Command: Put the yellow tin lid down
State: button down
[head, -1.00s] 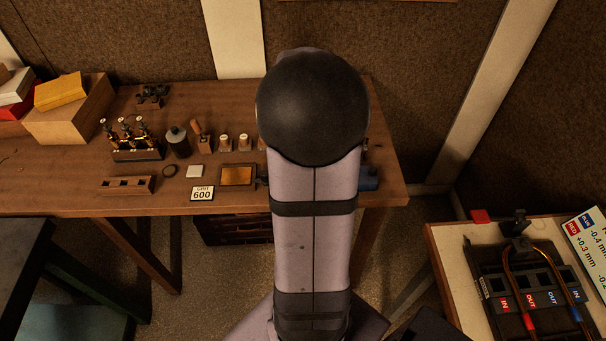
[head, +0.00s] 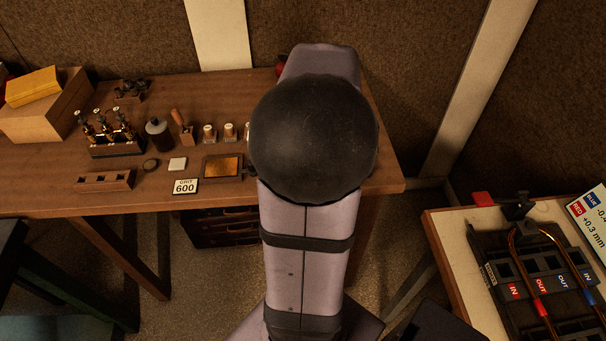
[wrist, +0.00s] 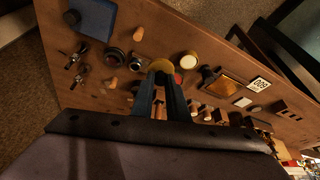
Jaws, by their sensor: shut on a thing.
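The yellow tin lid (wrist: 160,66) is at the fingertips of my gripper (wrist: 163,76) in the wrist view. The gripper is shut on it, and the fingers hide part of it. A round tin with a pale top (wrist: 189,60) stands just right of the lid on the bench. I cannot tell the gap between the lid and the bench top. In the head view my own arm hides the gripper, the lid and the tin.
The wooden bench (head: 50,180) holds several small things. In the wrist view a blue box (wrist: 95,18) and dark round parts (wrist: 111,55) lie left of the gripper. A framed brass plate (wrist: 228,88) and the grit 600 card (wrist: 260,83) lie right.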

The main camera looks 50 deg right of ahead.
jog(key=shift+f, duration=5.05)
jog(key=shift+f, duration=0.2)
jog(key=c, duration=1.7)
grip_release()
jog(key=shift+r, duration=0.1)
jog(key=shift+r, duration=0.1)
jog(key=shift+r, duration=0.2)
jog(key=v, duration=1.1)
jog(key=shift+s+a+r, duration=0.1)
jog(key=shift+s+r, duration=0.1)
jog(key=shift+r, duration=0.1)
